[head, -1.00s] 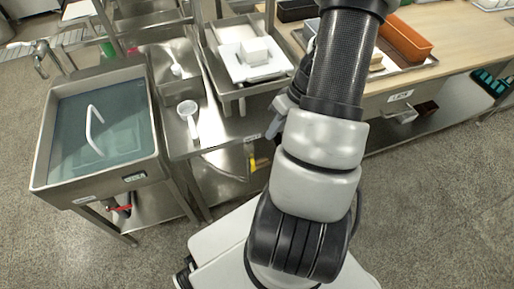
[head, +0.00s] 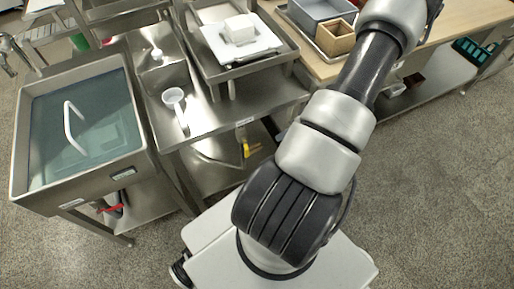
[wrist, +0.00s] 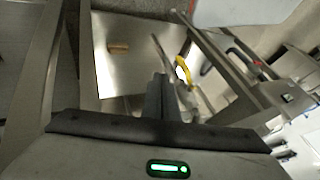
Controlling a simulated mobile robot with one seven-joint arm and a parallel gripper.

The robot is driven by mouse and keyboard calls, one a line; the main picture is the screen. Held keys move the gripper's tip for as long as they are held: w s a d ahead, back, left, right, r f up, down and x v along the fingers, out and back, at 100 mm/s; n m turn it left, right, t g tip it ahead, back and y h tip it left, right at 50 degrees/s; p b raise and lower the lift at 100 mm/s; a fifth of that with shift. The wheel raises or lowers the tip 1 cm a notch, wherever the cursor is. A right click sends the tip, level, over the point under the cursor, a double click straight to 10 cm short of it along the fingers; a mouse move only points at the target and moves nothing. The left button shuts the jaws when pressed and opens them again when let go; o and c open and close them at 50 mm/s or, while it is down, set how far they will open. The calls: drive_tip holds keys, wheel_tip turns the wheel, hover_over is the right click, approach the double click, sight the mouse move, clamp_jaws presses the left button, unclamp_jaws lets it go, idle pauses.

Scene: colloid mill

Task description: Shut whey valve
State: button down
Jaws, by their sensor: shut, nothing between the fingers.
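Two coloured handles could be the whey valve; I cannot tell which. A yellow handle (head: 245,149) sits low under the middle steel table; a yellow piece (wrist: 183,72) also shows in the wrist view. A red handle (head: 112,208) is on dark pipework below the left basin. Whether either valve is open or shut is unclear. My gripper (wrist: 161,90) is shut and empty in the wrist view, pointing towards the steel shelving, with the yellow piece just beyond its tips to the right. I cannot tell the gap. In the head view the gripper is out of frame, beyond the top right.
A steel basin (head: 45,195) of greenish liquid stands at left. A white ladle (head: 174,100) lies on the middle table, and a white block (head: 239,28) sits on a board beside it. A wooden box (head: 334,39) is on the right bench. Open floor (head: 440,190) lies at right.

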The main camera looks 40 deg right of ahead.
sight(247, 153)
drive_tip(key=w+a+f+b, duration=0.2)
drive_tip(key=w+a+f, duration=0.3)
drive_tip(key=a+f, duration=0.2)
drive_tip(key=shift+w+a+f, duration=0.2)
drive_tip(key=shift+w+f, duration=0.05)
drive_tip(key=shift+f, duration=0.25)
